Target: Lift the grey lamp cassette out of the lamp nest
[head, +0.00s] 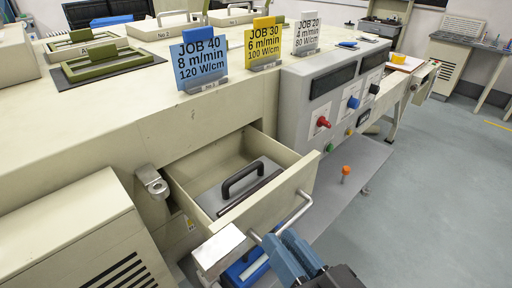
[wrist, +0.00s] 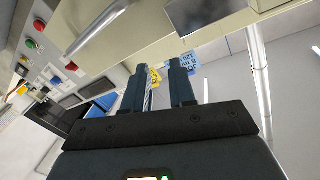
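The grey lamp cassette (head: 240,187) lies flat inside an open cream drawer (head: 296,178), which appears to be the lamp nest. A black arched handle (head: 243,178) stands on the cassette's top. The drawer's front wall and a dark strip partly hide the cassette's near side. My gripper (head: 275,240) is outside the drawer, in front of and below its front wall, close to the lower end of the drawer's bar handle (head: 296,213). In the wrist view my gripper (wrist: 158,68) has its two fingers apart with nothing between them. The cassette is not visible there.
A control panel (head: 335,110) with knobs is to the right. A blue object (head: 246,270) is below the drawer. Floor (head: 440,180) at right is clear.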

